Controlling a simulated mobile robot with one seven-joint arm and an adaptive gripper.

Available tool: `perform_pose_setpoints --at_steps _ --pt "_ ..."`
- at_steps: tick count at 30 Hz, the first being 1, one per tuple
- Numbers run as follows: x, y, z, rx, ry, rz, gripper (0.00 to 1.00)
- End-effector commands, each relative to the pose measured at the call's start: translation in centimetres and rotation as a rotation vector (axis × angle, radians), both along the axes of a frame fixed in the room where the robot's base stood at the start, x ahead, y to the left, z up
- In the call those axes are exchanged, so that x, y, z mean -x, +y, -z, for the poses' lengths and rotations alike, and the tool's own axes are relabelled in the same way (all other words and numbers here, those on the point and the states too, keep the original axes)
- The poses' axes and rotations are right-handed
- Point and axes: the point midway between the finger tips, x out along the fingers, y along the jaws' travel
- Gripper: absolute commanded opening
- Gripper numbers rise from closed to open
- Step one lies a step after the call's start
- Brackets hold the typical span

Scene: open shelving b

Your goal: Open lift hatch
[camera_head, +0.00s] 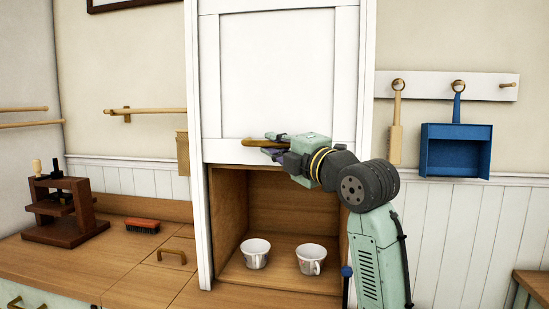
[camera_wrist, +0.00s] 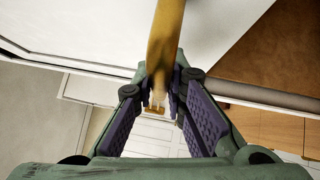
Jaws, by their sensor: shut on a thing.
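The white panelled lift hatch (camera_head: 280,75) stands raised in its white frame, its lower edge well above the wooden compartment floor. A brass handle (camera_head: 254,142) sits on its bottom rail. My gripper (camera_head: 268,146) is shut on this handle. In the wrist view the handle (camera_wrist: 165,45) runs down between the purple finger pads of my gripper (camera_wrist: 161,95). The compartment (camera_head: 290,205) beneath the hatch is open to view. My gripper and forearm hide the right part of the bottom rail.
A wooden counter (camera_head: 120,262) on the left bears a dark wooden press (camera_head: 65,212) and a red-brown brush (camera_head: 142,226). A blue dustpan (camera_head: 456,150) and a wooden tool (camera_head: 396,125) hang from a white peg rail at right.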

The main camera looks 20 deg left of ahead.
Motion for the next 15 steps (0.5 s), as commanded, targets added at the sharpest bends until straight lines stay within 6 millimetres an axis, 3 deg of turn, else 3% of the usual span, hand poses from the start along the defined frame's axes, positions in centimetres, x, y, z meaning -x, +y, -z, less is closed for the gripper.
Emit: perform_pose_setpoints --at_steps 14,15 --pt "0.03 0.02 -0.66 -0.003 0.001 -0.002 0.0" --pt "0.03 0.02 -0.66 -0.003 0.001 -0.002 0.15"
